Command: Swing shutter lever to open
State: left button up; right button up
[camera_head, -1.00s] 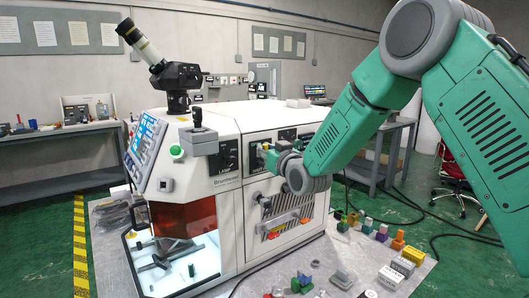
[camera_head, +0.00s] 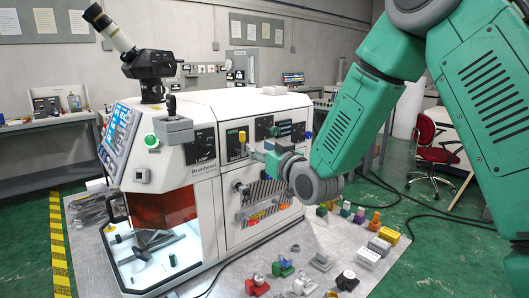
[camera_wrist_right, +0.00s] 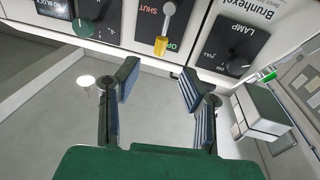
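The shutter lever has a grey arm and a yellow knob (camera_wrist_right: 161,45). In the right wrist view it sits on a black plate with SHUT and OPEN lettering, and its knob lies beside the OPEN lettering. In the head view the plate with a green OPEN label (camera_head: 236,134) is on the machine's side, and the lever is hard to make out. My right gripper (camera_wrist_right: 158,85) is open and empty, its two fingers spread. The knob shows beyond the fingertips, roughly in line with the gap, and appears untouched. In the head view the right gripper (camera_head: 262,152) is close to this panel. My left gripper is out of view.
A LAMP knob (camera_wrist_right: 237,64) and a green knob (camera_wrist_right: 83,27) flank the shutter plate. A grey box (camera_wrist_right: 262,110) juts out at right. Several small coloured parts and blocks (camera_head: 379,246) lie on the table in front. A red chair (camera_head: 437,150) stands behind.

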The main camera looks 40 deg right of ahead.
jog(key=shift+s+f, duration=0.1)
jog(key=shift+s, duration=1.05)
